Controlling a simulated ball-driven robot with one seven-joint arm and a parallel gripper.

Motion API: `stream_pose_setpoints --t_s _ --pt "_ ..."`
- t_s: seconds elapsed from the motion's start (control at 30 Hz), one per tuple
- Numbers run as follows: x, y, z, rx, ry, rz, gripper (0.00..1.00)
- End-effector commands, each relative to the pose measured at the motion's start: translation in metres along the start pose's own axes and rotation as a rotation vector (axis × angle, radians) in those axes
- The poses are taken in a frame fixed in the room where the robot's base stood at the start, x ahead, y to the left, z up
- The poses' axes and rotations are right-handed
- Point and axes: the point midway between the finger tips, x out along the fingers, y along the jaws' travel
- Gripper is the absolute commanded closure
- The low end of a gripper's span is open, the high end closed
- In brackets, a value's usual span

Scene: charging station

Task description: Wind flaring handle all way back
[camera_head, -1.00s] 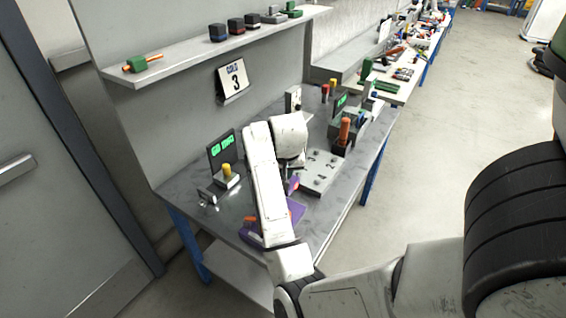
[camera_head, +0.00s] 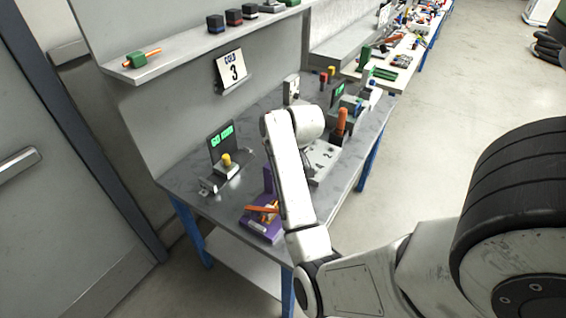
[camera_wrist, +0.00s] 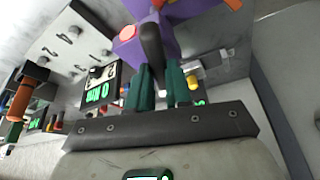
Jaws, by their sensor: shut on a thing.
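A purple device (camera_head: 258,228) with an orange bar (camera_head: 262,209) stands at the front of the grey workbench, partly hidden by my arm in the head view. In the wrist view its purple body (camera_wrist: 160,35) is at the top centre, with a round pinkish-red end on a purple boss. A dark handle (camera_wrist: 151,42) extends from the purple body down to my gripper (camera_wrist: 160,75). The green fingers are shut on this handle, near its lower end. In the head view my gripper is hidden behind my arm.
A small station with a yellow knob (camera_head: 226,160) and green display stands left of the purple device. A numbered plate (camera_head: 322,158) and an orange upright handle (camera_head: 341,122) are to the right. A shelf (camera_head: 180,55) runs above.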

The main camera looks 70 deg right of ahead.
Motion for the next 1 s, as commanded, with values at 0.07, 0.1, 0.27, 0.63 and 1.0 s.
stream_pose_setpoints --t_s 0.07,0.1,0.27,0.63,1.0 --pt "-0.001 -0.001 -0.002 -0.003 0.004 -0.001 1.0" --pt "-0.001 -0.001 -0.002 -0.004 0.004 -0.001 1.0" --pt "-0.001 -0.001 -0.002 -0.003 0.004 -0.001 1.0" --pt "0.0 0.0 -0.001 -0.001 0.002 -0.001 0.55" --pt "-0.009 -0.006 -0.012 -0.002 0.005 -0.002 0.55"
